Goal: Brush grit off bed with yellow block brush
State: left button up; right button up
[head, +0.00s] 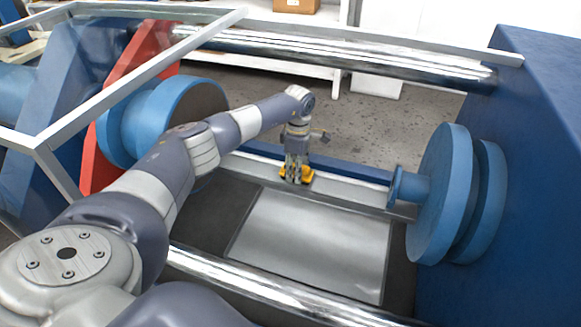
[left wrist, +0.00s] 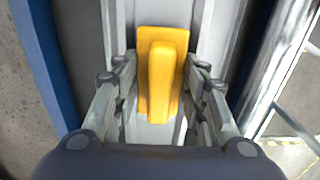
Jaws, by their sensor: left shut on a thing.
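My left gripper (head: 297,165) points down at the far edge of the bed and is shut on the yellow block brush (head: 303,176). In the left wrist view the yellow block brush (left wrist: 163,75) sits between the two fingers of the left gripper (left wrist: 160,105), held by its raised handle. The bed (head: 315,240) is a flat grey metal plate in the machine's base. The brush is at or just beyond the plate's upper edge; I cannot tell whether it touches. No grit can be made out on the plate. My right gripper is not in view.
Polished bars run along the back (head: 340,62) and front (head: 280,290) of the machine. Blue round flanges stand at the left (head: 150,120) and right (head: 445,195). A blue rail (head: 345,168) runs behind the brush. A grey frame (head: 130,85) crosses the upper left.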

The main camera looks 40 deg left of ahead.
pick_arm(q)
jog(key=shift+w+d+b, duration=0.1)
jog(key=shift+w+d, duration=0.15)
jog(key=shift+d, duration=0.6)
jog(key=shift+w+d+b, duration=0.1)
jog(key=shift+w+d, duration=0.2)
jog(key=shift+d, duration=0.5)
jog(key=shift+w+d+b, duration=0.1)
jog(key=shift+w+d, duration=0.15)
jog(key=shift+d, duration=0.6)
jog(key=shift+a, duration=0.1)
jog(key=shift+s+a, duration=0.2)
jog(key=shift+a, duration=0.35)
jog(key=shift+s+a, duration=0.2)
jog(key=shift+a, duration=0.35)
jog(key=shift+s+a, duration=0.25)
jog(key=shift+a, duration=0.6)
jog(key=shift+s+a, duration=0.3)
jog(key=shift+a, duration=0.5)
jog(key=shift+s+a, duration=0.25)
jog(key=shift+a, duration=0.6)
jog(key=shift+s+a+b, duration=0.3)
jog(key=shift+s+a, duration=0.05)
jog(key=shift+a, duration=0.8)
jog(key=shift+s+a+b, duration=0.35)
jog(key=shift+s+a, duration=0.05)
jog(key=shift+a, duration=0.8)
jog(key=shift+s+a+b, duration=0.3)
jog(key=shift+s+a, duration=0.05)
jog(key=shift+a, duration=0.8)
